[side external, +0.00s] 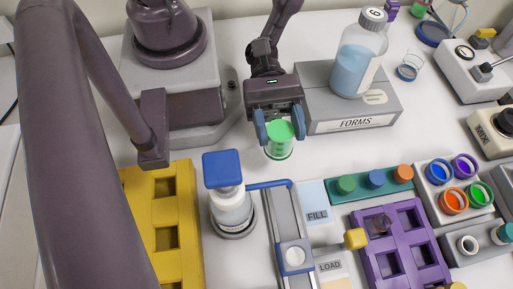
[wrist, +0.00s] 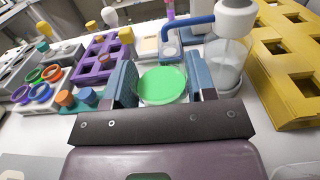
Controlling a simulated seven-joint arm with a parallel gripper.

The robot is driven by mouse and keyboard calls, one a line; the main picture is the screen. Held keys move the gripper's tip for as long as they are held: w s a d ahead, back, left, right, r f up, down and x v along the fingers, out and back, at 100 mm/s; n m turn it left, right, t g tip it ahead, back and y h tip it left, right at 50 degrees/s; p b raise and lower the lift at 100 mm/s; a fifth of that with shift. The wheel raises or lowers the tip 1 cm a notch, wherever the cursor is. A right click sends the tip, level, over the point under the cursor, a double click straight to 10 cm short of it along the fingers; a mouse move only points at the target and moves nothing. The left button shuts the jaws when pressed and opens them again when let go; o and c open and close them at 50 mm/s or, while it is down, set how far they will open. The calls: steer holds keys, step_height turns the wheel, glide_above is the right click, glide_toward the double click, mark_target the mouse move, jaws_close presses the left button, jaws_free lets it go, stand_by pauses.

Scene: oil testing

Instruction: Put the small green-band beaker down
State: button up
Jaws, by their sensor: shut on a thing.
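The small green-band beaker (side external: 279,139) is between the blue fingers of my gripper (side external: 279,128) in the side external view. It is a clear cup with a bright green band or fill and looks upright. In the wrist view the beaker (wrist: 163,84) shows from above as a green disc, with a finger on each side. My gripper (wrist: 163,85) is shut on it. The beaker is over or on the white bench in front of the grey FORMS block; I cannot tell whether its base touches the bench.
The grey FORMS block (side external: 323,119) carries a large bottle (side external: 357,62) behind and right. A blue-topped dispenser bottle (side external: 229,203) stands at front left, beside a slide rig (side external: 291,235). A yellow rack (side external: 188,235) and purple rack (side external: 382,262) stand nearer the camera. Bare bench surrounds the beaker.

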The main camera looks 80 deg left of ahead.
mark_target(278, 150)
steer(key=shift+f, duration=3.3)
steer(key=o, duration=1)
steer(key=shift+f, duration=0.15)
